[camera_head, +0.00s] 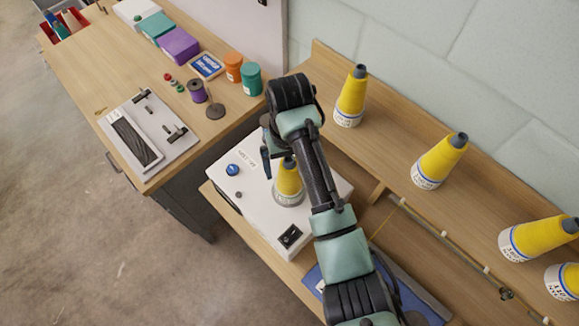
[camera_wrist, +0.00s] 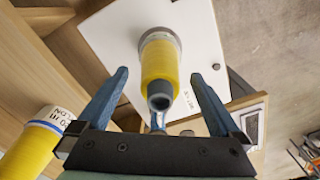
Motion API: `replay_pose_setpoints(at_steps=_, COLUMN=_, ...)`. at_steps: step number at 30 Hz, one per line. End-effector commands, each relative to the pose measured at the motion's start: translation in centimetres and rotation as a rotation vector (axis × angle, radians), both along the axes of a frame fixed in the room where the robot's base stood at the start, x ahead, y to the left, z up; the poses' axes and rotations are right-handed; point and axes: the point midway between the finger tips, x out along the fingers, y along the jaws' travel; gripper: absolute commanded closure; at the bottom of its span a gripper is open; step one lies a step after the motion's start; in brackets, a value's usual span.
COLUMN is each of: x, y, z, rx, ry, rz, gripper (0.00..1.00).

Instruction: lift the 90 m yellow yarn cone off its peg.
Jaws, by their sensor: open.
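A yellow yarn cone (camera_head: 289,178) with a grey tip stands on the white box (camera_head: 243,203), partly hidden by my arm. In the wrist view, this cone (camera_wrist: 160,62) points its tip toward the camera, between the two blue fingers of my gripper (camera_wrist: 158,76). The fingers are open, with a visible gap on each side of the cone. In the head view my gripper (camera_head: 268,155) is beside the cone's top and mostly hidden by my arm. More yellow cones (camera_head: 351,95) (camera_head: 440,161) (camera_head: 538,238) stand on the wooden shelf. I cannot read which label says 90 m.
The white box carries a blue knob (camera_head: 232,169) and a black switch (camera_head: 289,236). A thin rail (camera_head: 450,246) runs along the shelf front. The workbench at left holds a metal fixture (camera_head: 150,130), a purple box (camera_head: 178,46) and orange (camera_head: 233,67) and green (camera_head: 251,79) jars.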

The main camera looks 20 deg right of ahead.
Motion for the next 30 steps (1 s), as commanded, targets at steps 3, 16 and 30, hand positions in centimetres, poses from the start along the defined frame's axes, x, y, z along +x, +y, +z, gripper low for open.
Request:
replay_pose_setpoints(at_steps=3, x=0.0, y=0.0, z=0.0, rx=0.0, ry=0.0, rz=0.0, gripper=0.11)
replay_pose_setpoints(at_steps=16, x=0.0, y=0.0, z=0.2, rx=0.0, ry=-0.001, rz=0.0, gripper=0.69)
replay_pose_setpoints(at_steps=30, x=0.0, y=0.0, z=3.1, rx=0.0, ry=0.0, rz=0.001, gripper=0.69)
